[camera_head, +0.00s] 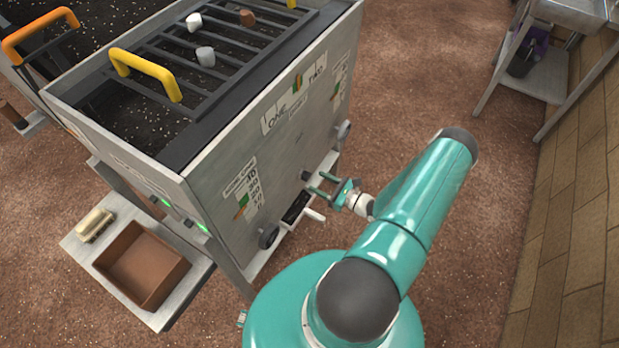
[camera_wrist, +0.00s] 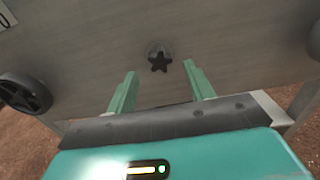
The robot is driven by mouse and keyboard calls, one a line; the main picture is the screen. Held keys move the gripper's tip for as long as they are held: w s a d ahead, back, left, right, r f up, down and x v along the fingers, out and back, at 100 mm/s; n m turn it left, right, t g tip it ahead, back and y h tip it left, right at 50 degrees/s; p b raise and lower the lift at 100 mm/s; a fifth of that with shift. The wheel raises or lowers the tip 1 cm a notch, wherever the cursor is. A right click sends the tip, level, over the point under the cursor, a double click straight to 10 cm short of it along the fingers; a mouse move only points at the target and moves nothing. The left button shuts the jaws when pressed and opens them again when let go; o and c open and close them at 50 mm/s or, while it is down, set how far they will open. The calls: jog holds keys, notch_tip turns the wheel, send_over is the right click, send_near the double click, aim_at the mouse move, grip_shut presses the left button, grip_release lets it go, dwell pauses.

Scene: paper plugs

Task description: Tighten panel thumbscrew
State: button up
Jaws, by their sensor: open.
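The panel thumbscrew is a dark star-shaped knob (camera_wrist: 160,60) on the grey metal panel. In the wrist view it sits upper centre, between and just beyond my fingertips. In the head view it looks like the small dark knob (camera_head: 306,176) on the machine's right-hand side panel (camera_head: 285,150). My gripper (camera_head: 318,183) is open and points at the panel, close in front of the knob. In the wrist view my two green fingers (camera_wrist: 160,72) stand apart with nothing between them. They do not appear to touch the knob; the exact gap is hard to tell.
A dark slot with a pale bar (camera_head: 300,208) lies below my gripper. A brown bin (camera_head: 142,265) stands at left, a metal stand (camera_head: 545,75) at upper right. Open floor lies right of the machine.

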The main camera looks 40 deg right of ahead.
aim_at(309, 178)
jog(key=shift+x, duration=2)
jog(key=c, duration=1)
jog(key=shift+o, duration=0.2)
grip_shut()
jog(key=shift+c, duration=0.8)
grip_release()
jog(key=m, duration=0.3)
jog(key=shift+m, duration=0.3)
